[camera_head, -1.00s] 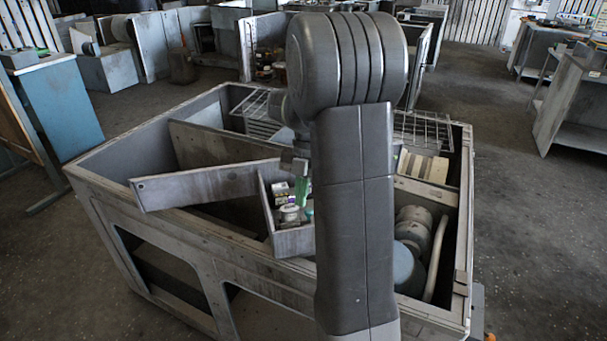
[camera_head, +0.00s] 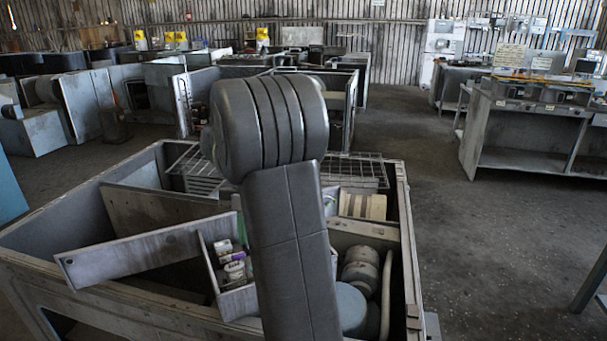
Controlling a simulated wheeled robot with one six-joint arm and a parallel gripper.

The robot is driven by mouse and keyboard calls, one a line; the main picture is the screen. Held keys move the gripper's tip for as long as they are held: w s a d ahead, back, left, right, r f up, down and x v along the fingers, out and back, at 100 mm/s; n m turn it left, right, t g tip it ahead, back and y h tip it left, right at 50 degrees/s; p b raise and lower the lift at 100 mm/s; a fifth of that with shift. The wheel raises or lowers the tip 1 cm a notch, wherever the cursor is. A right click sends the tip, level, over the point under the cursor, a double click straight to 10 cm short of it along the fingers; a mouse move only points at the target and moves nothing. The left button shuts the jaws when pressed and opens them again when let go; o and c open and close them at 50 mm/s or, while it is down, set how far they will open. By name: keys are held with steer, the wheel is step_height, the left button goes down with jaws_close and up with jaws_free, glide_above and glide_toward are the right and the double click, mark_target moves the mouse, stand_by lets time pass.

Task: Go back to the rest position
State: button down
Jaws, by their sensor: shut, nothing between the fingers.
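My own grey arm rises through the middle of the head view, its upper link leaning left up to a thick ribbed joint. My gripper is not visible; the arm hides whatever is behind it. The arm stands in front of a large open grey bin (camera_head: 140,293) with partitions inside. I cannot tell whether the arm touches the bin.
In the bin are a slanted panel (camera_head: 150,252), a compartment of small containers (camera_head: 233,265), a wire rack (camera_head: 352,170) and round grey cylinders (camera_head: 361,268). A workbench (camera_head: 525,135) stands at the right. Clear floor (camera_head: 480,240) lies between the bin and workbench.

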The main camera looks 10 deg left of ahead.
steer(key=shift+s+f, duration=0.6)
steer(key=shift+s, duration=0.2)
steer(key=shift+s+f, duration=0.55)
steer(key=shift+s, duration=0.25)
